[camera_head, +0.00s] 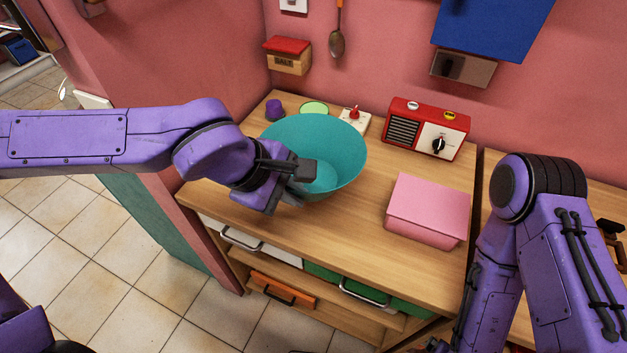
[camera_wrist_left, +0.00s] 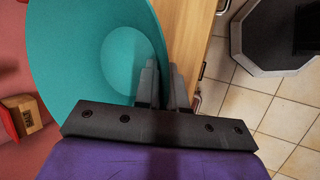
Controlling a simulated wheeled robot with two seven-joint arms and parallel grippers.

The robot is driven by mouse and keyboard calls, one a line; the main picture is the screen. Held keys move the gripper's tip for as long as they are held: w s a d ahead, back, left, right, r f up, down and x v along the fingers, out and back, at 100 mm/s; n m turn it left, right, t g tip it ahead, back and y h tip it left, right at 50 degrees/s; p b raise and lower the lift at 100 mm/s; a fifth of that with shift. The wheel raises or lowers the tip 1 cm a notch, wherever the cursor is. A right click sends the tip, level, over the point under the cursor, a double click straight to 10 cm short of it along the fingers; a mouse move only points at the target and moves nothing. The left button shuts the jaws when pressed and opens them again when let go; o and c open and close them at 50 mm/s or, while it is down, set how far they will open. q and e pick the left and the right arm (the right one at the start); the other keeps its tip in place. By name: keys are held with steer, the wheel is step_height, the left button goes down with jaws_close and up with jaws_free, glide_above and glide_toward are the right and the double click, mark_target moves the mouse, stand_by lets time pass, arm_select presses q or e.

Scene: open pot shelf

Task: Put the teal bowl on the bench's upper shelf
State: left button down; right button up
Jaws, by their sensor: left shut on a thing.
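The teal bowl (camera_head: 335,150) is over the left part of the wooden bench top (camera_head: 330,228), its open side facing up toward the head camera. My left gripper (camera_head: 303,172) is shut on the bowl's near wall. In the left wrist view the bowl (camera_wrist_left: 85,50) fills the left side, and the fingers (camera_wrist_left: 163,85) pinch its edge. I cannot tell whether the bowl touches the bench top.
A pink box (camera_head: 428,210) and a red radio (camera_head: 427,130) stand right of the bowl. An orange bin (camera_head: 283,289) sits low down.

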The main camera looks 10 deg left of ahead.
mark_target(307, 186)
arm_select(q)
steer(key=w, duration=0.1)
steer(key=w+f, duration=0.1)
steer(key=w, duration=0.2)
steer(key=shift+d+f, duration=0.2)
steer(key=shift+f, duration=0.1)
steer(key=w+f, duration=0.4)
steer(key=shift+d+f, duration=0.2)
steer(key=shift+f, duration=0.2)
steer(key=shift+w+f+p, duration=0.3)
steer(key=shift+w+f, duration=0.1)
steer(key=shift+f, duration=0.15)
steer(key=shift+w+f, duration=0.15)
steer(key=shift+f, duration=1.5)
steer(key=c, duration=1.2)
jaws_free()
steer(key=shift+f, duration=0.15)
